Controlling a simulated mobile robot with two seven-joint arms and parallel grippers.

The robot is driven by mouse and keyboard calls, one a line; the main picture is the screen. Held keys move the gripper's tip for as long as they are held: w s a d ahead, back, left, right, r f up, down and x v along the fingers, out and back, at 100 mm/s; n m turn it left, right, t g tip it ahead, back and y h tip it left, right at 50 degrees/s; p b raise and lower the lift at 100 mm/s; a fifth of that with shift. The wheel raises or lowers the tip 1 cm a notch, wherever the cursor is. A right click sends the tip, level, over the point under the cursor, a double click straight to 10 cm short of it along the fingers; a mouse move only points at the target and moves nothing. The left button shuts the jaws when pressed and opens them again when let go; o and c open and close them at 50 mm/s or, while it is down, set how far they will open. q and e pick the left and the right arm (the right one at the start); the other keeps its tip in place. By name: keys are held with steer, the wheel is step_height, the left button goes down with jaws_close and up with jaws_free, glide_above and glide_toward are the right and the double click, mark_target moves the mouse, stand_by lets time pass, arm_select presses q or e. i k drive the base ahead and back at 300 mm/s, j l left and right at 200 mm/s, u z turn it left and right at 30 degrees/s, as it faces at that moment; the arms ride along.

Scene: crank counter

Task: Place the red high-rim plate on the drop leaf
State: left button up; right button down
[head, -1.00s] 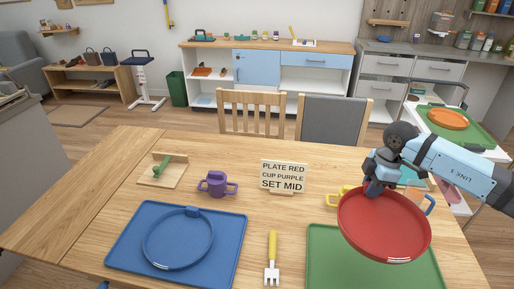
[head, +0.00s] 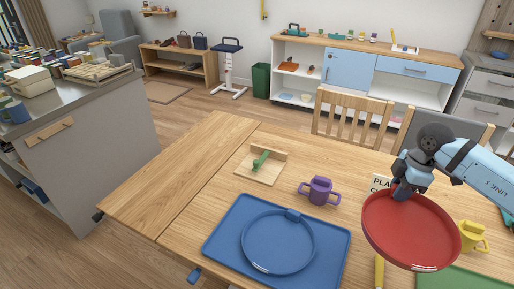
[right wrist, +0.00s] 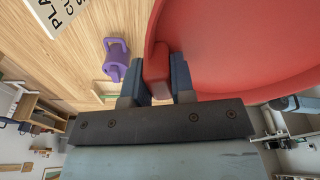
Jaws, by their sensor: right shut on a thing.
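The red high-rim plate (head: 412,228) is held up above the table at the right in the head view. My right gripper (head: 402,190) is shut on its rim. In the right wrist view the red plate (right wrist: 235,45) fills the upper right, with its rim tab between the two fingers of the right gripper (right wrist: 158,80). The drop leaf (head: 178,172) is the bare wooden panel at the table's left end, past a seam; it looks level with the table top. My left gripper is not in view.
A blue tray (head: 220,242) holds a blue plate (head: 279,268). A purple two-handled cup (head: 319,191), a wooden stand with a green handle (head: 262,166) and a yellow cup (head: 472,236) stand on the table. A partly hidden sign (head: 379,184) is behind the plate. A grey counter (head: 85,150) is at left.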

mark_target(162, 185)
steer(key=i+j+u, duration=0.3)
steer(key=j, duration=0.4)
steer(key=i+j+u, duration=0.3)
steer(key=j, duration=0.3)
steer(key=i+j+u, duration=0.25)
steer(key=i+j, duration=0.25)
